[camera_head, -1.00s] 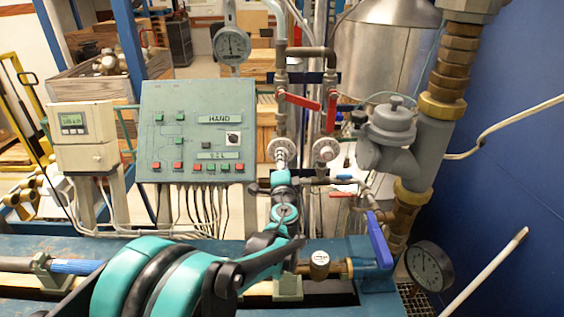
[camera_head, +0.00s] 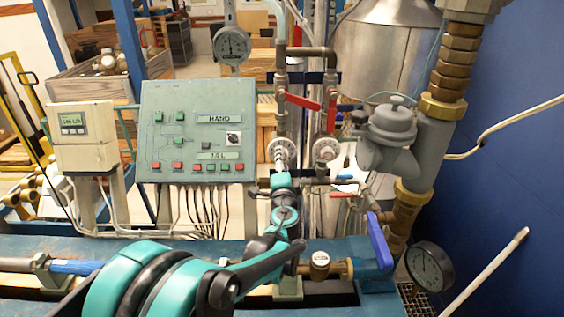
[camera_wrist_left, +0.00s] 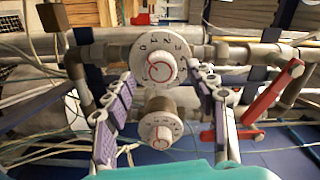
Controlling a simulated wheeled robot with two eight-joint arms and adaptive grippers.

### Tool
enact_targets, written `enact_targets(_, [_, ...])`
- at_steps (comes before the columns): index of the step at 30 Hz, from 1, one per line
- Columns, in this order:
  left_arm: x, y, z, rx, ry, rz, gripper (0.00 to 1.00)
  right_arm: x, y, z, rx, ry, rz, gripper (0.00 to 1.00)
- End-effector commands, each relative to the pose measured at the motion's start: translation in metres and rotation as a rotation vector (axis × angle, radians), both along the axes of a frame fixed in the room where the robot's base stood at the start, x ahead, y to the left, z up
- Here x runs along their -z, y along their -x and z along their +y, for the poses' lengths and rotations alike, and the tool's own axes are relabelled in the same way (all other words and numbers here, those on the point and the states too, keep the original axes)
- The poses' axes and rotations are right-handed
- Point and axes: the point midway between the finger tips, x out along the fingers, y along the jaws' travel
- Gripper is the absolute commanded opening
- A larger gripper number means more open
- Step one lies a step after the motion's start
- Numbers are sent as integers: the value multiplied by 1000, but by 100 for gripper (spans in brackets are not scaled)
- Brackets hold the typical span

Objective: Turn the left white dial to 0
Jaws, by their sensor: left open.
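The left white dial (camera_head: 282,152) sits on the left pipe below the red levers. In the left wrist view, which is turned sideways, it appears to be the larger upper dial (camera_wrist_left: 158,68), with a red-marked knob in its middle; its digits are too small to read surely. The right white dial (camera_head: 326,150) is beside it and shows as the lower dial (camera_wrist_left: 160,132) in the wrist view. My left gripper (camera_head: 281,170) is just in front of and below the left dial. Its purple-padded fingers (camera_wrist_left: 165,80) are open on either side of the knob, with visible gaps. My right gripper is not in view.
Red levers (camera_head: 302,101) are above the dials; one (camera_wrist_left: 272,92) is close right of the fingers in the wrist view. Pipes and a blue-handled valve (camera_head: 379,240) are right of my arm. A green control panel (camera_head: 198,130) stands left.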

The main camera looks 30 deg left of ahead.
Motion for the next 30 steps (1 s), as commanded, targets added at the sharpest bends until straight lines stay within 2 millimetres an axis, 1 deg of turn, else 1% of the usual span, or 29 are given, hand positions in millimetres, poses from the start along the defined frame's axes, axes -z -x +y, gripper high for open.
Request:
enact_targets(9, [0, 57, -36, 3, 0, 0, 56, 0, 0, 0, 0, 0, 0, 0])
enact_targets(12, [1, 73, -45, 3, 0, 0, 56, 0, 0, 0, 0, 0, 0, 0])
enact_targets(15, [0, 85, -53, 3, 1, 0, 56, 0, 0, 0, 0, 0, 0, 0])
enact_targets(18, [0, 92, -56, 1, 1, -1, 56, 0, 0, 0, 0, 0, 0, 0])
enact_targets(21, [1, 94, -58, 1, 1, -1, 56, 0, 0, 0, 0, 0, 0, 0])
enact_targets(30, [1, 94, -58, 1, 1, -1, 56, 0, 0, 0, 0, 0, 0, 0])
